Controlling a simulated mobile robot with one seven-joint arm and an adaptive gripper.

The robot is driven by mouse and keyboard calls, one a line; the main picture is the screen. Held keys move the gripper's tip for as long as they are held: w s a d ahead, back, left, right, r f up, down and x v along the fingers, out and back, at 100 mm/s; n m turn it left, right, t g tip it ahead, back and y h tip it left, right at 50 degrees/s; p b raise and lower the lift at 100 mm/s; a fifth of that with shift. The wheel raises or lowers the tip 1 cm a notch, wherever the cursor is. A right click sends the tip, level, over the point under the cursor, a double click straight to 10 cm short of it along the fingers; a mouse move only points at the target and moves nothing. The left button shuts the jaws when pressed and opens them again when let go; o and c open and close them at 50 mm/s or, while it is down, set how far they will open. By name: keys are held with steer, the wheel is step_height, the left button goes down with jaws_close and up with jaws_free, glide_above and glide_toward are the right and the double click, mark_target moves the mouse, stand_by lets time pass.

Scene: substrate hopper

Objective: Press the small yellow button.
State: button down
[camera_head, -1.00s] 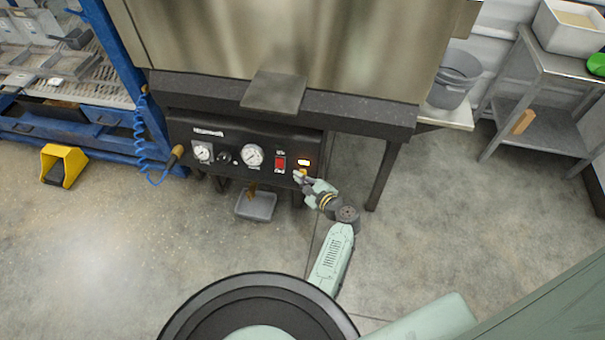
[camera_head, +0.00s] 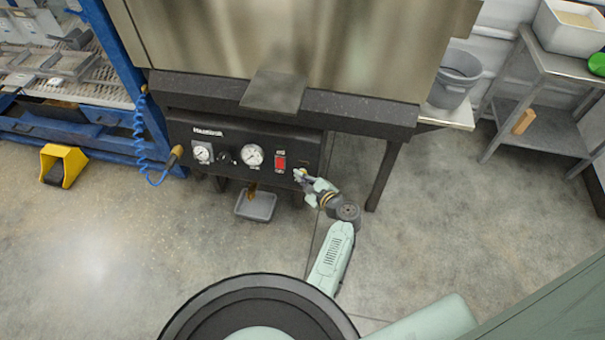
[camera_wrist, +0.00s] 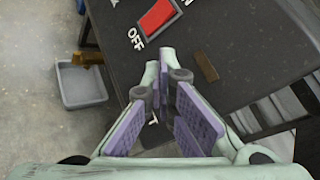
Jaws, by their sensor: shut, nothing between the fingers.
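The black control panel (camera_head: 230,155) is on the front of the machine, under its dark ledge. A small yellow spot, which looks like the yellow button (camera_head: 302,170), shows at the panel's right end beside my fingertips. My gripper (camera_head: 298,175) is shut and empty, with its tips at the panel by that spot; I cannot tell whether they touch it. In the wrist view my gripper (camera_wrist: 166,75) has its purple-padded fingers in front of the panel, below the red switch (camera_wrist: 157,17). The button is not visible there, probably hidden by the fingers.
A dark, unlit rectangular indicator (camera_head: 304,162) sits just above the button; it is brown in the wrist view (camera_wrist: 206,67). Gauges (camera_head: 253,156) lie to the left. A grey bin (camera_head: 256,206) stands below the panel. A machine leg (camera_head: 385,178) is to the right. The floor is mostly clear.

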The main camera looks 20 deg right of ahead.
steer(key=shift+s+a+r+p, duration=0.25)
steer(key=shift+s+a+p, duration=0.2)
steer(key=shift+s+p, duration=0.2)
steer(key=shift+s+a+r+p, duration=0.25)
steer(key=shift+s+a+p, duration=0.2)
steer(key=shift+s+p, duration=0.2)
steer(key=shift+s+a+r+p, duration=0.3)
steer(key=shift+s+a+p, duration=0.2)
steer(key=shift+s, duration=0.15)
steer(key=shift+s+a+r+p, duration=0.25)
steer(key=shift+s+a+p, duration=0.15)
steer(key=shift+s+p, duration=0.25)
